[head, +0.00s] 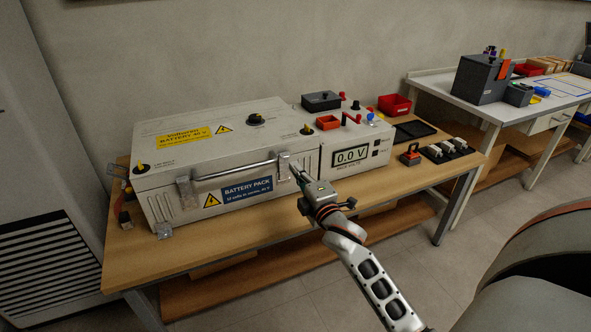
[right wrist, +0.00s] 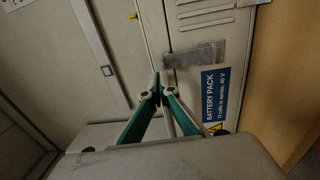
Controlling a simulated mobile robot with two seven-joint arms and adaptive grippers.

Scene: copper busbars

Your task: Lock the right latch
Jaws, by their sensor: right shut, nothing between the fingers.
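The battery pack (head: 215,150) is a grey-white box with a lid, lying on the wooden table. The right latch (head: 284,164) is a metal plate on the front face at the right end of the handle bar. It also shows in the right wrist view as a grey strip (right wrist: 198,56) near the pack's seam. My right gripper (head: 295,170) is shut and empty, its fingertips close beside this latch; in the right wrist view the green-sided fingers (right wrist: 158,84) meet near the strip's end. Whether they touch it I cannot tell. The left latch (head: 184,190) sits at the handle's other end.
A meter unit (head: 352,156) reading 0.0 V stands right of the pack. A black tray (head: 414,130), a red bin (head: 394,104) and a red-topped block (head: 410,155) are further right on the wooden table (head: 222,254). The floor in front is clear.

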